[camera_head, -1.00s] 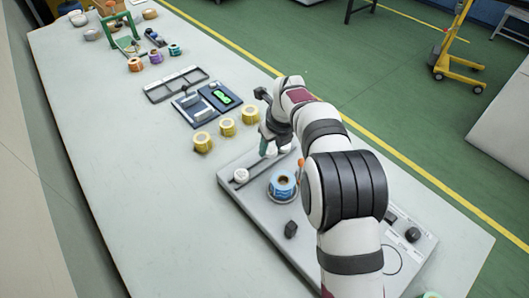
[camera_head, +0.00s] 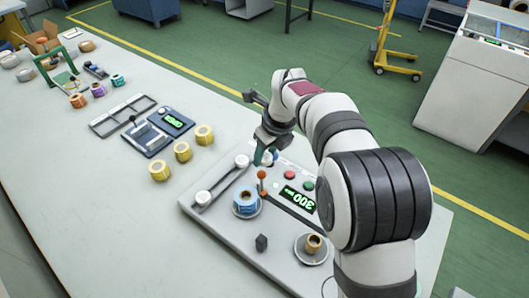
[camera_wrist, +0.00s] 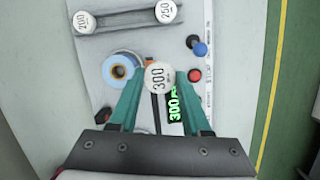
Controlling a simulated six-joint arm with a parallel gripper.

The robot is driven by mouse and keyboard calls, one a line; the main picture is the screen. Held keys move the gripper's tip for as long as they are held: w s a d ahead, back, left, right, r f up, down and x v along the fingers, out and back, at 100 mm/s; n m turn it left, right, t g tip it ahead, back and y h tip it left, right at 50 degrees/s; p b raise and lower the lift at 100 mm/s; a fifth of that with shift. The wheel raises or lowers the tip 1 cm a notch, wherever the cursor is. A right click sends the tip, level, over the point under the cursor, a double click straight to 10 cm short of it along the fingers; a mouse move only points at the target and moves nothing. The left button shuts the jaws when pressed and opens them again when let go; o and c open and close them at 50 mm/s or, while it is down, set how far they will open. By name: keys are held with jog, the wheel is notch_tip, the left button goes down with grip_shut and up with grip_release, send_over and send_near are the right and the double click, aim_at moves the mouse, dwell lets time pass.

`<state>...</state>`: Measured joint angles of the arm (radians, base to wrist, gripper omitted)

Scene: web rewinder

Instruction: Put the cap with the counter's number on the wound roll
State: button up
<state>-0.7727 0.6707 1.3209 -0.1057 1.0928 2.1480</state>
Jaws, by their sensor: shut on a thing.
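A white round cap marked 300 (camera_wrist: 158,77) is pinched between the green fingertips of my gripper (camera_wrist: 157,82); in the head view my gripper (camera_head: 266,156) is above the machine's plate, beyond the wound roll. The counter (camera_head: 299,199) shows a green 300; it also appears in the wrist view (camera_wrist: 175,106), partly hidden by a finger. The blue wound roll (camera_head: 245,200) stands on its round base, and its open core faces up in the wrist view (camera_wrist: 118,68), left of the held cap and apart from it. Caps marked 200 (camera_wrist: 84,21) and 250 (camera_wrist: 165,11) sit on a rail.
An orange-tipped lever (camera_head: 262,180) stands close to the wound roll. Red (camera_head: 294,174) and green (camera_head: 308,185) buttons lie near the counter. A brown core (camera_head: 313,243) and a black block (camera_head: 261,242) are on the plate. Several yellow rolls (camera_head: 183,151) stand left of the machine.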

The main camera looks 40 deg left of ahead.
jog(key=shift+c, duration=0.6)
send_over(247, 189)
jog(key=s+d, duration=0.1)
jog(key=shift+s+d+f, duration=0.1)
jog(key=shift+s+f, duration=0.1)
jog(key=shift+f, duration=0.45)
jog(key=shift+s+d+f, duration=0.1)
jog(key=shift+s+f, duration=0.05)
jog(key=shift+f, duration=0.45)
jog(key=shift+a+f, duration=0.1)
jog(key=shift+f, duration=0.55)
jog(key=shift+f, duration=1.25)
jog(key=o, duration=1.5)
jog(key=shift+w, duration=0.1)
